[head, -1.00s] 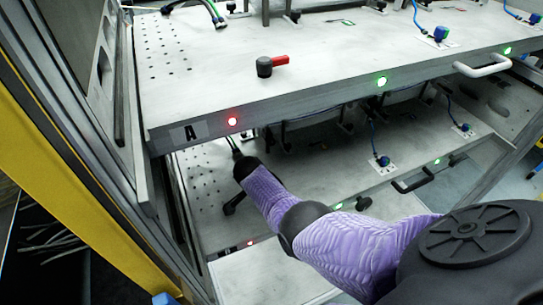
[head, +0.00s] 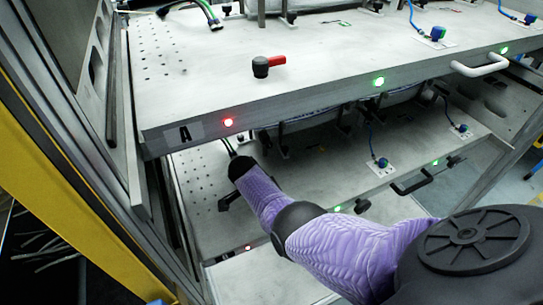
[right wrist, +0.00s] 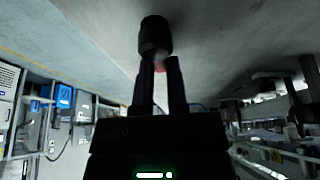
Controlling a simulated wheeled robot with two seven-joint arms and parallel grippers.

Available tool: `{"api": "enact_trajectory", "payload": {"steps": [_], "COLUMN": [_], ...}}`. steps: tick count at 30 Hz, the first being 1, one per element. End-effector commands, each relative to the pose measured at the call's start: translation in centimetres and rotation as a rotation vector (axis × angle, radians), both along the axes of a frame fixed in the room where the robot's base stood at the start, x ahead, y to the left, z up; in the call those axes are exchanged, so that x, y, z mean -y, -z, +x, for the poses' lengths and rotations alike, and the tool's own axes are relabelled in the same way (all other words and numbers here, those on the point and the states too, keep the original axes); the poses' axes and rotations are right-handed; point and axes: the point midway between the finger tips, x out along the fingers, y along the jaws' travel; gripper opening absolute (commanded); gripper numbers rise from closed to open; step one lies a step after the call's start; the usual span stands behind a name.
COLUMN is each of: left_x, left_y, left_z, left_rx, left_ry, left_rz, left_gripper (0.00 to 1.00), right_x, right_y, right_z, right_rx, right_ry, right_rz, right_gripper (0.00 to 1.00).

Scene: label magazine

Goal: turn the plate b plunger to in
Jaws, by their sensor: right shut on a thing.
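The plate b plunger (right wrist: 155,35) shows in the right wrist view as a black round knob with a bit of red beside it. My right gripper (right wrist: 160,65) has both fingers at the red part, just below the knob, and is shut on it. In the head view my purple right arm reaches over the lower plate (head: 340,175) and hides the plunger and most of the gripper. My left gripper is in neither current view.
The upper plate (head: 330,45), labelled A, overhangs the lower one and carries its own black plunger with a red handle (head: 268,65). A white handle (head: 482,65) sticks out at its front. A black handle (head: 412,183) is on the lower plate's front. A frame post stands at left.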

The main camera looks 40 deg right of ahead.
Motion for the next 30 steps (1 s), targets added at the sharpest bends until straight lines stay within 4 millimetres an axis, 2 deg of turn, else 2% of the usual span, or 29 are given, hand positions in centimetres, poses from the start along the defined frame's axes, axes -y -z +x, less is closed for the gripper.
{"api": "enact_trajectory", "payload": {"steps": [1,5,6,14,22,25,30], "left_x": [0.0,0.0,0.0,0.0,-0.1,0.0,0.2], "left_y": [0.0,0.0,0.0,-0.3,-3.8,-4.2,-4.2], "left_z": [0.0,0.0,0.0,0.0,0.3,0.3,0.3], "left_rx": [0.000,0.000,0.000,0.000,0.008,0.007,0.006], "left_ry": [0.000,0.000,0.000,-0.001,0.002,-0.002,-0.005], "left_rz": [0.000,0.000,0.000,0.000,0.003,0.003,-0.001], "left_gripper": [0.50,0.50,0.50,0.50,0.50,0.50,0.50], "right_x": [0.1,0.1,0.1,-0.1,-2.0,-2.6,-2.7], "right_y": [-0.1,-0.1,-0.1,-0.4,-5.9,-6.9,-7.0], "right_z": [0.1,0.1,0.1,0.1,0.7,0.8,0.8], "right_rx": [0.003,0.002,0.002,0.002,0.005,0.003,0.001], "right_ry": [0.002,0.001,0.001,0.000,0.000,0.001,0.001], "right_rz": [-0.003,-0.003,-0.002,-0.001,0.000,-0.001,-0.001], "right_gripper": [0.24,0.51,0.53,0.53,0.53,0.53,0.53]}}
